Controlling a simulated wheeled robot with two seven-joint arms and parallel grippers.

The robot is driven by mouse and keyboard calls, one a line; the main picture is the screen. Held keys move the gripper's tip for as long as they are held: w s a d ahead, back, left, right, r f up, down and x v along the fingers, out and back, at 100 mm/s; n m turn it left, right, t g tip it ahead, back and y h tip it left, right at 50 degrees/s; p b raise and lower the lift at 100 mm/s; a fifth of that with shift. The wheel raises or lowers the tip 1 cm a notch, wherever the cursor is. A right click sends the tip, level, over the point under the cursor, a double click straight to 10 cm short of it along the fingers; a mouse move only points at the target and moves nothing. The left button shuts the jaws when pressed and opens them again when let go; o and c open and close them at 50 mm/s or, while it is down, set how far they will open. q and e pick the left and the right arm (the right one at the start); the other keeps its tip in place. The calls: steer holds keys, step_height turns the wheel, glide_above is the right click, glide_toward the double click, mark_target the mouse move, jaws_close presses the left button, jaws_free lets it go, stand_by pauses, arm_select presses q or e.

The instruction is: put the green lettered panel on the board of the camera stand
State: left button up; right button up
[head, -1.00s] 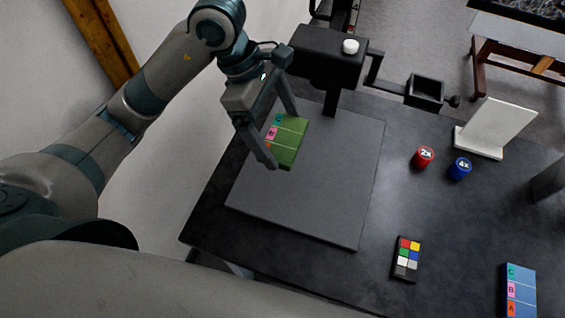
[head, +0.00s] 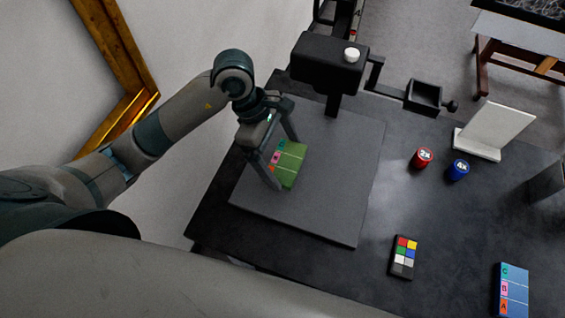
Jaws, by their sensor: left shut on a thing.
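The green lettered panel (head: 291,167) has colored letter tabs along its left edge. My left gripper (head: 283,165) is shut on it, with one finger at its near left side and one at its far side. The panel is over the left part of the grey board (head: 335,200) of the camera stand (head: 328,62). I cannot tell whether the panel touches the board. The black camera stand rises at the board's far edge. My right gripper is not in view.
A blue lettered panel (head: 514,290), a color checker (head: 404,257), a red 2x cap (head: 422,158) and a blue 4x cap (head: 458,169) are on the dark table (head: 360,270) right of the board. A white upright plate (head: 497,130) stands behind the caps. The board's right part is clear.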

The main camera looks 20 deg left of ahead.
mark_target(279, 159)
arm_select(q)
step_height(279, 159, down, 3)
steer(key=shift+f+p, duration=0.2)
steer(key=shift+p, duration=0.4)
steer(key=shift+f, duration=0.4)
steer(key=shift+f, duration=0.15)
steer(key=o, duration=0.8)
